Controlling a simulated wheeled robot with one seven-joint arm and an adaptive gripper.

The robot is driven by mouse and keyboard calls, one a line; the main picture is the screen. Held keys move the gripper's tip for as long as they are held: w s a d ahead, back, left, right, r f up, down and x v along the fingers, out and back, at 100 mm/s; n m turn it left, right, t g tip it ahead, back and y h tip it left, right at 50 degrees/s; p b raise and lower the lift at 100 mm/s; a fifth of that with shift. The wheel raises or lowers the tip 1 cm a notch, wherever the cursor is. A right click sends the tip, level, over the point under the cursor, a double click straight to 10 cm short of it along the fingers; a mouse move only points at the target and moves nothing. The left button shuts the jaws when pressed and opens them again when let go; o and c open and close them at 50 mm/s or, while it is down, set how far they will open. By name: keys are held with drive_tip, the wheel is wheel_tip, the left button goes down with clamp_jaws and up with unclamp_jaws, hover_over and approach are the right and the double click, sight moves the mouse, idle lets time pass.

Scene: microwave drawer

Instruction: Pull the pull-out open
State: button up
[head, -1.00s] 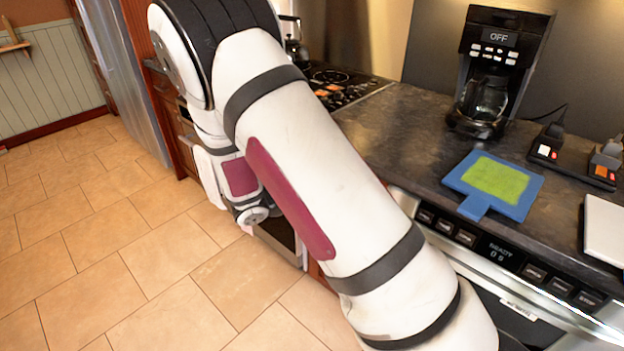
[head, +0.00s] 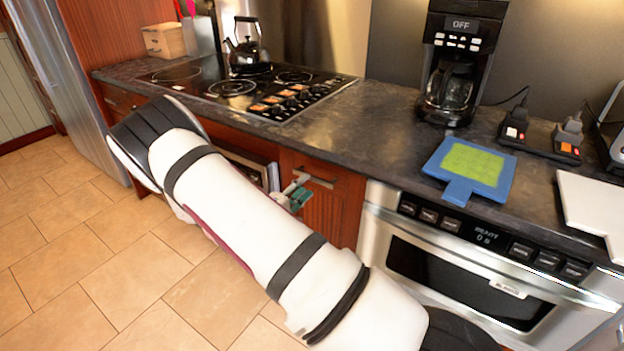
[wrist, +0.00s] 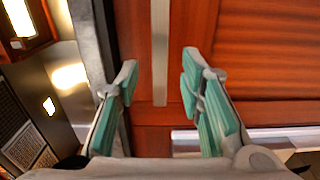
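The pull-out appears to be the narrow reddish-wood front (head: 328,215) under the counter, between the stove section and the microwave drawer. It looks closed. Its bar handle (head: 318,179) sits near the top of the front. My gripper (head: 297,192) is at the left end of this handle in the head view. In the wrist view my gripper (wrist: 160,75) is open, its teal-padded fingers apart. The metal handle (wrist: 160,45) runs lengthwise between and beyond the fingertips, with no clear contact. The wood front (wrist: 260,60) fills the background.
The steel microwave drawer (head: 470,262) is right of the front, its display lit. The stove (head: 250,92) with a kettle (head: 245,50) is at the left. The tiled floor (head: 110,240) is clear.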

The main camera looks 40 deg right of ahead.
sight(312, 179)
drive_tip(key=x, duration=0.5)
drive_tip(key=shift+w+d, duration=0.1)
drive_tip(key=shift+d, duration=0.25)
drive_tip(key=shift+c, duration=0.2)
clamp_jaws()
